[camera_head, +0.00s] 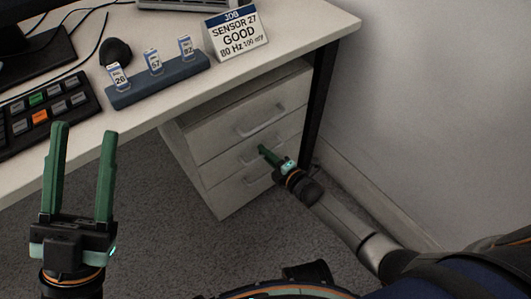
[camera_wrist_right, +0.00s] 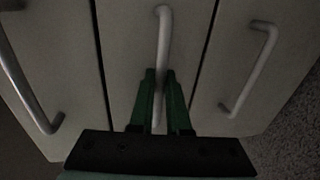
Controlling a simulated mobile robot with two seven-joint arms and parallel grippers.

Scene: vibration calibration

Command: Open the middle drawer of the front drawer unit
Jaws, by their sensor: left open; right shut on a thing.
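The white drawer unit (camera_head: 190,130) stands under the desk, with several handled drawer fronts stacked on it. The middle drawer (camera_head: 222,167) looks closed, its front level with the others. My right gripper (camera_head: 266,151) is at the middle drawer's handle. In the right wrist view its green fingers (camera_wrist_right: 160,75) are shut on the middle handle (camera_wrist_right: 163,28), one on each side of the bar. My left gripper (camera_head: 84,130) is open and empty, fingers pointing up in the picture, in front of the desk at the left.
A dark desk leg (camera_head: 320,105) and a wall (camera_head: 430,100) stand right of the drawers. Carpet (camera_head: 165,220) before the unit is clear.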

